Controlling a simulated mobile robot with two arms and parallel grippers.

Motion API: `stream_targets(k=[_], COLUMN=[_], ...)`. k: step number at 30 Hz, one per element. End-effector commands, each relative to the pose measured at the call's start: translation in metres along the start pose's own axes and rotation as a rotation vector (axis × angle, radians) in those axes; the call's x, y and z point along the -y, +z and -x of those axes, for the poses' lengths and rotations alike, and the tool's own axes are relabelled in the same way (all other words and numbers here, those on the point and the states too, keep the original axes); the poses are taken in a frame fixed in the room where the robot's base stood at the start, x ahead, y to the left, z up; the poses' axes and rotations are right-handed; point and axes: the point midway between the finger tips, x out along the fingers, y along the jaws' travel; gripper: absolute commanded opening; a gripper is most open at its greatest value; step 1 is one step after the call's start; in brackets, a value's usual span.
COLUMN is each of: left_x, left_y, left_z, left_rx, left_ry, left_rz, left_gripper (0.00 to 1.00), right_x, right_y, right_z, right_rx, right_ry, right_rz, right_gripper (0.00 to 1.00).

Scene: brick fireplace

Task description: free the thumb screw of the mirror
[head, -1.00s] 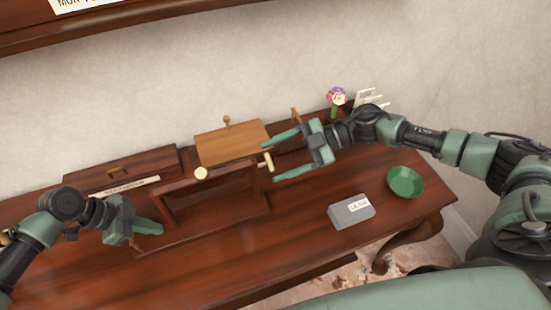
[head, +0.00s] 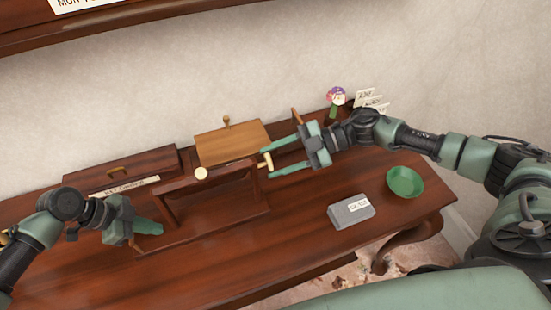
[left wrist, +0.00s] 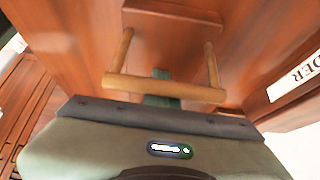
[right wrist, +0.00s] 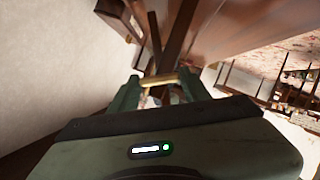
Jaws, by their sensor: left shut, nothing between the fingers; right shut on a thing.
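The mirror is a dark wooden frame (head: 232,171) standing on the desk at the centre of the head view. A pale round knob (head: 201,173) sits on its top edge. The brass thumb screw (head: 266,164) is at its right end and also shows as a brass bar in the right wrist view (right wrist: 158,80). My right gripper (head: 269,161) is shut on this bar, one finger at each end. My left gripper (head: 160,228) is shut and empty near the frame's front left. In the left wrist view its fingertips (left wrist: 160,76) are beside a wooden bar handle (left wrist: 165,88).
A light wooden panel (head: 232,142) with a small knob lies behind the frame. A dark box (head: 150,160) is at the back left. A grey labelled block (head: 350,210), a green dish (head: 404,181) and a flower (head: 336,97) stand on the right. The front desk surface is clear.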

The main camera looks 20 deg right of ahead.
Motion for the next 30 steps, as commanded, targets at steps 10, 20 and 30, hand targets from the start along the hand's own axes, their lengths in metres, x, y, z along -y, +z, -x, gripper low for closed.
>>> stream_targets(k=[10, 20, 30], left_x=[-0.0027, -0.0025, -0.0024], left_y=[0.0040, 0.0040, 0.0039], left_z=[-0.0037, -0.0036, -0.0035], left_rx=[0.007, 0.007, 0.007], left_ry=[0.006, 0.006, 0.005], left_rz=[0.003, 0.003, 0.003], left_gripper=[0.00, 0.00, 0.00], right_x=[0.0058, 0.0068, 0.0066], right_y=[0.0009, 0.0015, 0.0022], right_z=[-0.0015, -0.0023, -0.0021], right_rx=[-0.004, -0.005, -0.004], right_ry=[0.096, 0.219, 0.330], right_rz=[0.237, 0.524, 0.792], right_gripper=[0.07, 0.07, 0.07])
